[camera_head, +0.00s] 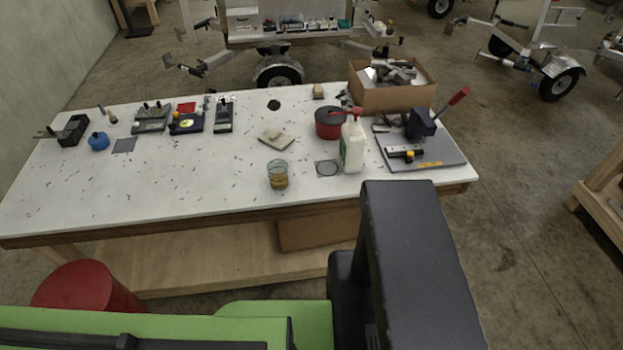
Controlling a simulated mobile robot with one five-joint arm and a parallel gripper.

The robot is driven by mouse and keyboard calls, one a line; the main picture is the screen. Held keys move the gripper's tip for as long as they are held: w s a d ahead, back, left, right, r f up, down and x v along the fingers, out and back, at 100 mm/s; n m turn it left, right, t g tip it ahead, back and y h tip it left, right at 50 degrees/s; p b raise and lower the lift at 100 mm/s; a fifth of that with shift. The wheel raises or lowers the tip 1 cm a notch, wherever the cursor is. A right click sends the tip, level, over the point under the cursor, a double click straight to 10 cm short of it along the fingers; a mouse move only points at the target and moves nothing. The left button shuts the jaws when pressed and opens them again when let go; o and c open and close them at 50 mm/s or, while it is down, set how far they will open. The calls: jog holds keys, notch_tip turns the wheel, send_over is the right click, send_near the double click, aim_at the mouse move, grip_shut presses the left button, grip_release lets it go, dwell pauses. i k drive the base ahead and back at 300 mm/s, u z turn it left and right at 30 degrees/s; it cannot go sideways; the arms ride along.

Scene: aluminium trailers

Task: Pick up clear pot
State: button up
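A clear pot (278,174), a small see-through jar with something amber in its lower part, stands upright near the front edge of the white workbench (190,195). It is a little left of a white bottle. Nothing touches it. My dark arm rises at the lower right of the view, in front of the bench and right of the pot. The end of my arm does not show, so my gripper is not in view.
Near the pot are the white bottle (352,146), a dark square plate (328,168), a red pot (330,123) and a pale block (276,138). A cardboard box (392,97) and grey board (446,155) are right. The bench left of the pot is mostly clear. A red drum (85,288) stands lower left.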

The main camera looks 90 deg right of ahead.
aim_at(278, 169)
jog(key=k, duration=0.85)
jog(key=u, duration=0.15)
